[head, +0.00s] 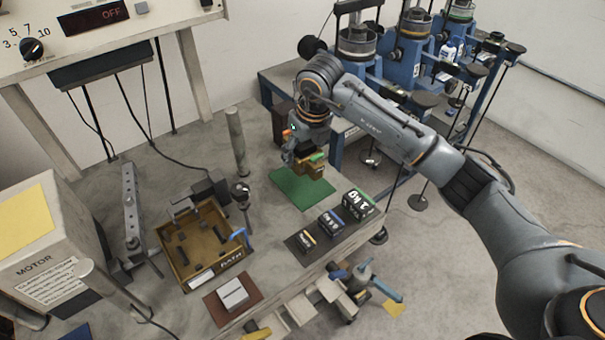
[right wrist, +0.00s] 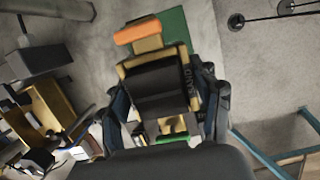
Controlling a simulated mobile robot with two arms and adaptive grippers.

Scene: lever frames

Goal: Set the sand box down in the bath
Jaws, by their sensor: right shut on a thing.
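The sand box (head: 312,166) is a small tan and black box with orange and green parts. It is held over the green mat (head: 290,194); its height above the mat is hard to tell. In the right wrist view the sand box (right wrist: 160,88) shows its "SAND" lettering and lies between the two fingers. My right gripper (head: 301,152) is shut on it. The bath (head: 176,262) is an open tan tray lettered "BATH" on the bench, left of and nearer than the sand box. My left gripper is not in view.
Labelled dark weights (head: 331,223) stand on a dark mat at the bench's right edge. A grey block (head: 233,293) lies on a brown mat before the bath. An upright post (head: 237,142) and a thin stand (head: 242,192) rise between bath and green mat.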

